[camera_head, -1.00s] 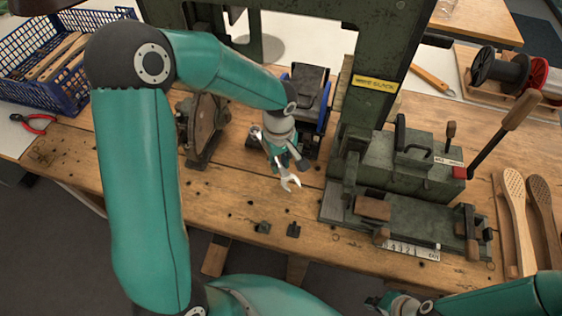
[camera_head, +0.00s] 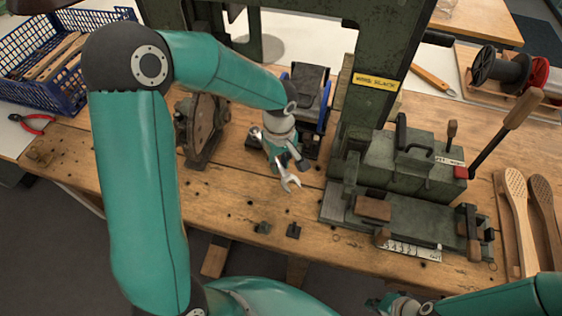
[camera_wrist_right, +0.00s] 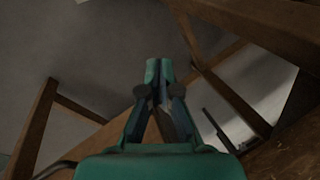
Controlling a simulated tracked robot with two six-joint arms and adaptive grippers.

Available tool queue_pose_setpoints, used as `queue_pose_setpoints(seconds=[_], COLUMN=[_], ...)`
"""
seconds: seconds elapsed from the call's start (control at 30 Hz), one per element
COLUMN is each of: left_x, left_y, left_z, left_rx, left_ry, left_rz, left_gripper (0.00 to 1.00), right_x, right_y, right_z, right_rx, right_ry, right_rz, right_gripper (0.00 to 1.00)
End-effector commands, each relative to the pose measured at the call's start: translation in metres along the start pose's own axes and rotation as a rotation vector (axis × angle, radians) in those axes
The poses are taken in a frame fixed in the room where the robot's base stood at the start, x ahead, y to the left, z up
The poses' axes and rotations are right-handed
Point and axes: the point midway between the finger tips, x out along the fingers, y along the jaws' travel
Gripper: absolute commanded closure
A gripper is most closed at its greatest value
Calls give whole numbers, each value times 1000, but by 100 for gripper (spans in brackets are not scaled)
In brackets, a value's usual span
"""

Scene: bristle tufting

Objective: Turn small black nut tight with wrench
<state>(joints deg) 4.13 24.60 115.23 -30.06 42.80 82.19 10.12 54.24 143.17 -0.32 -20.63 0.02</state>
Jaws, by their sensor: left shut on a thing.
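My left gripper (camera_head: 283,160) is shut on a silver wrench (camera_head: 290,182) above the workbench, in front of the dark machine. The wrench's open jaw points down and toward the front of the bench. The small black nut cannot be made out; my left arm and gripper cover part of the bench there. My right gripper (camera_head: 374,303) is low at the bottom edge of the head view. In the right wrist view its fingertips (camera_wrist_right: 158,70) are together, with nothing visible between them.
A green press (camera_head: 400,160) with a lever stands right of the wrench. A round-bladed tool (camera_head: 205,128) stands left of it. Wooden brush bodies (camera_head: 516,205) lie far right; a blue crate (camera_head: 70,95) is far left.

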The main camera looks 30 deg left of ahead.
Motion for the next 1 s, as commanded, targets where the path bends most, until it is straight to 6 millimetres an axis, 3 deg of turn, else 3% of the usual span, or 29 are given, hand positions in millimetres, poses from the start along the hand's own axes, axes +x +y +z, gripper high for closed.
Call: queue_pose_setpoints(seconds=[1.0], left_x=[10], left_y=[0], left_z=[0], left_rx=[0], left_ry=[1], left_rz=[1], left_gripper=[100], right_x=[13], right_y=[5], right_z=[0], right_rx=[0], right_ry=[0], right_rz=[0], right_gripper=[100])
